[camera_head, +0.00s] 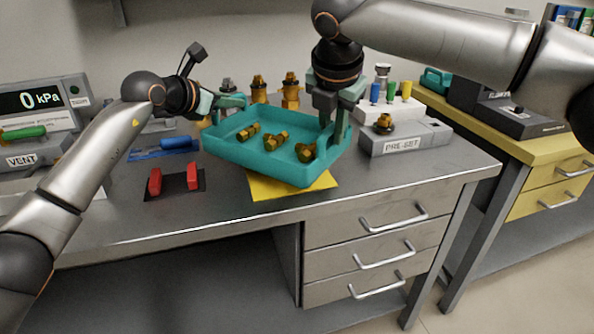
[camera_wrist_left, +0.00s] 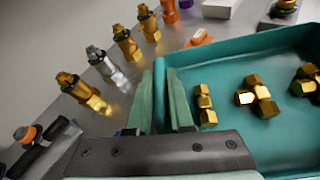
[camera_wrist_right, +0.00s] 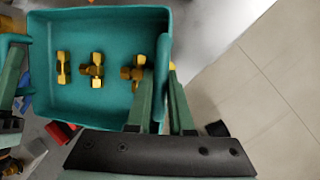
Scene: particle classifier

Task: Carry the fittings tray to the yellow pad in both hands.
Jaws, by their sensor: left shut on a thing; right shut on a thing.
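The teal fittings tray (camera_head: 275,168) holds brass fittings (camera_head: 276,140) and looks roughly level. Its near right part overlaps the yellow pad (camera_head: 290,189), which shows in front of and under it; I cannot tell whether tray and pad touch. My left gripper (camera_head: 228,103) is shut on the tray's left side; in the left wrist view its fingers (camera_wrist_left: 167,98) straddle the tray wall (camera_wrist_left: 180,95). My right gripper (camera_head: 330,112) is shut on the right side; in the right wrist view its fingers (camera_wrist_right: 163,98) straddle that wall (camera_wrist_right: 163,60).
Two red blocks (camera_head: 174,180) stand on a black mat left of the pad. A grey PRE-SET block (camera_head: 404,140) sits close to the right. Brass fittings (camera_head: 290,90) stand in a row behind. A blue tool (camera_head: 165,148) lies left. The table's front edge is near the pad.

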